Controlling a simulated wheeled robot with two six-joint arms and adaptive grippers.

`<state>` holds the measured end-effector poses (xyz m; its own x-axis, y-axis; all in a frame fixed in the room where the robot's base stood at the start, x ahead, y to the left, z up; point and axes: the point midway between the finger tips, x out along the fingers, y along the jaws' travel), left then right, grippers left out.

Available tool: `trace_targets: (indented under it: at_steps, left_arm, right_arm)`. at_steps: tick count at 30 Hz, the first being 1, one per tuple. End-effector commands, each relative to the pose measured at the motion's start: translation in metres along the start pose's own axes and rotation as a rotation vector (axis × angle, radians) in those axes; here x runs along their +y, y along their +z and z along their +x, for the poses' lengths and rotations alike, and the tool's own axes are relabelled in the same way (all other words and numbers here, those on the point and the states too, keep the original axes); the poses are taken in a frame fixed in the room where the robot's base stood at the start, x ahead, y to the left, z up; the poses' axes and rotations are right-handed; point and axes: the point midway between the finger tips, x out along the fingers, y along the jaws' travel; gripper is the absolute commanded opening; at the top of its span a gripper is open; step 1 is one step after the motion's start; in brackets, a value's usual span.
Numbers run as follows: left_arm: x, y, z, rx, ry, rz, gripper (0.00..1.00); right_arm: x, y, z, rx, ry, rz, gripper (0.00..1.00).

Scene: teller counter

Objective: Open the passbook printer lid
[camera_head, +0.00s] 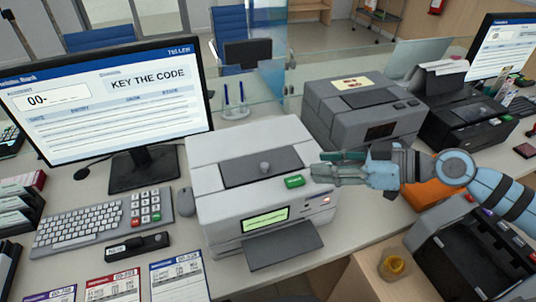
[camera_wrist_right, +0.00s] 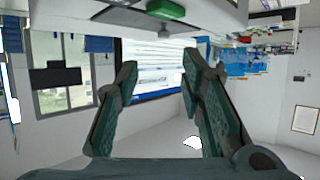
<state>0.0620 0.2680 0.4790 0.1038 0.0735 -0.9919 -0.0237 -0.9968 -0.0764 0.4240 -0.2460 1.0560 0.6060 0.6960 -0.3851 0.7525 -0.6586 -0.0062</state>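The passbook printer (camera_head: 222,215) is a white machine in the middle of the counter, with a lit green display and a dark tray at its front. Its dark grey lid (camera_head: 240,172) lies flat and closed on top, with a small round knob in its middle. A green button (camera_head: 294,182) sits near the top's right front corner; it also shows at the top of the right wrist view (camera_wrist_right: 166,9). My right gripper (camera_head: 322,169) is just right of the button, apart from the knob. Its fingers are apart and empty in the right wrist view (camera_wrist_right: 158,75). My left gripper is not in view.
A teller monitor (camera_head: 110,100), keyboard (camera_head: 85,222) and mouse (camera_head: 185,202) are to the left. A grey machine (camera_head: 345,112) stands behind the printer on the right, with a black printer (camera_head: 465,125) beyond. Cards (camera_head: 178,275) lie at the front left.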

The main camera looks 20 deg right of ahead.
Motion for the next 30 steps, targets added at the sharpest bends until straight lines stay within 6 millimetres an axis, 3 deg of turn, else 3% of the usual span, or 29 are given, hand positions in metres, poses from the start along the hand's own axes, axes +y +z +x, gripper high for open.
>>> trace_targets:
  at_steps: [8,18,24,30]
  left_arm:
    - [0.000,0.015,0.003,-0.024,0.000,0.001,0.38]
    - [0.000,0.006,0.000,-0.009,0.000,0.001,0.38]
    - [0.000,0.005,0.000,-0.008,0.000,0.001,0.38]
    - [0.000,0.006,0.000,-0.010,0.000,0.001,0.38]
  right_arm:
    - [0.001,-0.003,0.039,0.010,0.002,0.005,0.36]
    - [0.000,-0.001,0.122,0.000,0.001,0.006,0.36]
    - [0.001,0.000,0.141,-0.003,0.002,0.002,0.36]
    - [0.001,0.000,0.143,-0.004,0.002,0.001,0.36]
